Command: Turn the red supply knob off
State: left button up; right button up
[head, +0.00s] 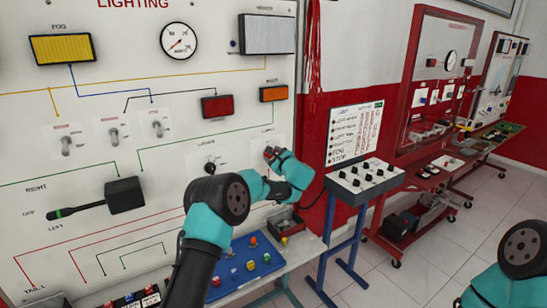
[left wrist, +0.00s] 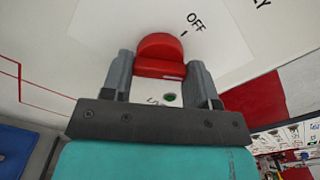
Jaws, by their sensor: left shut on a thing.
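The red supply knob (left wrist: 160,55) is on the white panel, near a printed OFF label (left wrist: 195,20) with a short tick mark. In the left wrist view my left gripper (left wrist: 160,75) has its two grey fingers on either side of the knob, shut on it. In the head view the knob (head: 270,153) shows only as a small bit of red beside my left gripper (head: 278,158), which hides most of it. My right gripper is out of view; only part of my right arm shows at the lower right.
The lighting panel carries a black stalk switch (head: 125,195), toggle switches and a black key switch (head: 209,168). A grey control box (head: 362,180) stands to the right.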

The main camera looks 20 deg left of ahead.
pick_arm(q)
jog(key=n, duration=1.1)
jog(key=shift+n, duration=0.3)
jog(key=o, duration=0.9)
jog(key=shift+d, duration=0.1)
jog(key=v, duration=1.7)
jog(key=shift+s, duration=0.15)
